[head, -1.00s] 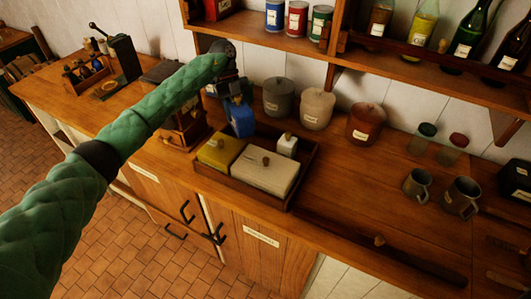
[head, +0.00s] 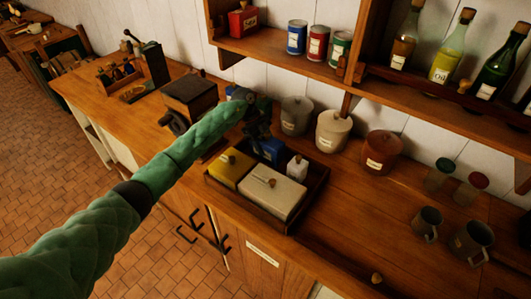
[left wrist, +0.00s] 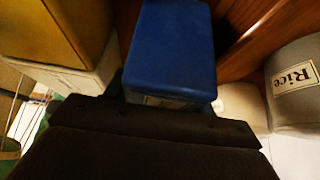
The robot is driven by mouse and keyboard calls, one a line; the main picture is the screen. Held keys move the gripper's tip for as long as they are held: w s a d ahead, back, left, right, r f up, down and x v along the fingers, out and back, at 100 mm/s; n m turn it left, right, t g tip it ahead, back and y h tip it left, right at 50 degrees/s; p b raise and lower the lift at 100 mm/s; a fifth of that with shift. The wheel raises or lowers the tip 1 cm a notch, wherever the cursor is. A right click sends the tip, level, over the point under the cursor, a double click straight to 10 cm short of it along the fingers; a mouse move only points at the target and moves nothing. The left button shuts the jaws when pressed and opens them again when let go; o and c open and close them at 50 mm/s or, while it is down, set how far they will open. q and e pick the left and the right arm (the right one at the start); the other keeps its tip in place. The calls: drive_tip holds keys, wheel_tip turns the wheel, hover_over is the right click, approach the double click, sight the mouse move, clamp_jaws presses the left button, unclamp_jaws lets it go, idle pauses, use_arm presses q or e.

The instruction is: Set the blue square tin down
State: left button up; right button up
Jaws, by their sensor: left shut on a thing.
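The blue square tin (head: 269,151) is at the back of a dark wooden tray (head: 318,187) on the counter, behind a yellow tin (head: 231,167) and a cream tin (head: 268,194) and left of a small white tin (head: 297,167). My left gripper (head: 260,135) is shut on the blue tin from above, partly hiding it. The tin's base is hidden, so I cannot tell whether it touches the tray floor. In the left wrist view the blue tin (left wrist: 170,50) looks straight in the gripper, beside the yellow tin (left wrist: 65,35). My right gripper is not in view.
Lidded canisters stand close behind the tray: grey (head: 296,116), cream (head: 332,132) and brown (head: 382,151). A wooden grinder (head: 190,98) is to the left. A shelf with cans and bottles overhangs the back. Two mugs (head: 428,223) stand right; counter between is clear.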

sight(264, 150)
use_arm(q)
wheel_tip(264, 150, down, 3)
drive_tip(key=shift+f+b, duration=0.15)
drive_tip(key=shift+b, duration=0.65)
drive_tip(key=shift+f, duration=0.2)
drive_tip(key=shift+f, duration=0.1)
drive_tip(key=o, duration=1.2)
drive_tip(key=shift+a, duration=0.1)
drive_tip(key=shift+r, duration=0.35)
drive_tip(key=p+v, duration=0.1)
drive_tip(key=v, duration=1)
drive_tip(key=shift+a+r+p, duration=0.2)
drive_tip(key=shift+r+p, duration=0.05)
drive_tip(key=shift+p, duration=0.15)
